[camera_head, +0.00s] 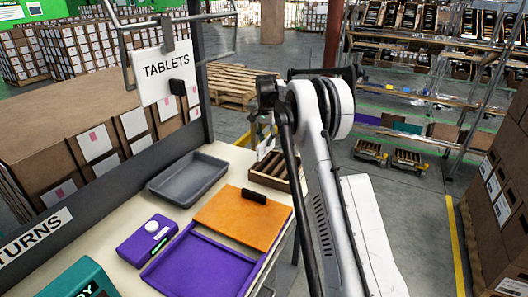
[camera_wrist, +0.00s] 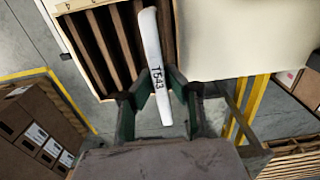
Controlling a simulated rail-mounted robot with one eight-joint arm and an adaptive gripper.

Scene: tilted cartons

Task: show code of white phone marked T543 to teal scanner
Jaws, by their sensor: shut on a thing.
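The white phone marked T543 (camera_wrist: 153,60) is seen nearly edge-on in the wrist view, with its marking readable. My gripper (camera_wrist: 158,103) is shut on its near end. The phone overlaps the slots of a wooden rack (camera_wrist: 86,48); I cannot tell whether its far end is still inside a slot. In the head view my gripper (camera_head: 262,132) is small and partly hidden by my arm, above the rack (camera_head: 268,178). A teal box (camera_head: 84,280) with the letters "RY" is cut off at the lower left; I cannot tell whether it is the scanner.
On the table are a grey tray (camera_head: 188,180), an orange panel (camera_head: 236,217) with a black handle, a purple tray (camera_head: 190,276) and a purple device (camera_head: 143,241) with a white dome. A "TABLETS" sign (camera_head: 166,72) hangs at the table's back frame.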

